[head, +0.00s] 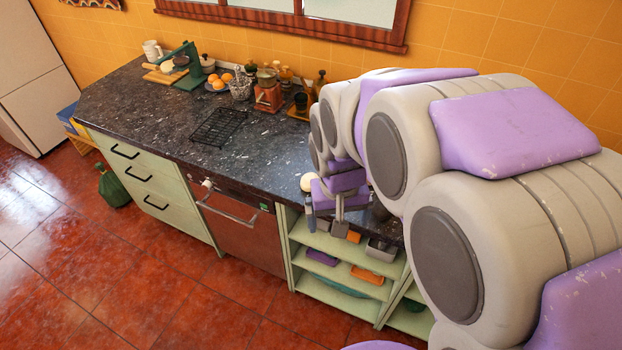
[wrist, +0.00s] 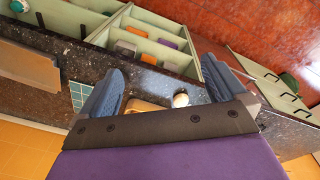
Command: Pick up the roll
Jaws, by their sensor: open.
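A pale, rounded thing that looks like the roll (head: 308,182) lies on the dark speckled countertop (head: 262,165) near its front edge, above the open shelves. My gripper (head: 325,226) hangs pointing down just right of and in front of it in the head view. In the wrist view the roll (wrist: 180,99) shows in the gap between the two blue fingers of my gripper (wrist: 164,76), nearer the right finger. A tan flat thing (wrist: 143,106) shows beside it, partly hidden by the gripper's body. The gripper is open and holds nothing. How far the fingers are from the roll is unclear.
Open shelves (head: 330,242) with several small things are below the counter. A black wire rack (head: 218,127) lies left of the roll. A red grinder (head: 268,92), a bowl of oranges (head: 220,82) and several jars stand at the back. The counter between rack and roll is clear.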

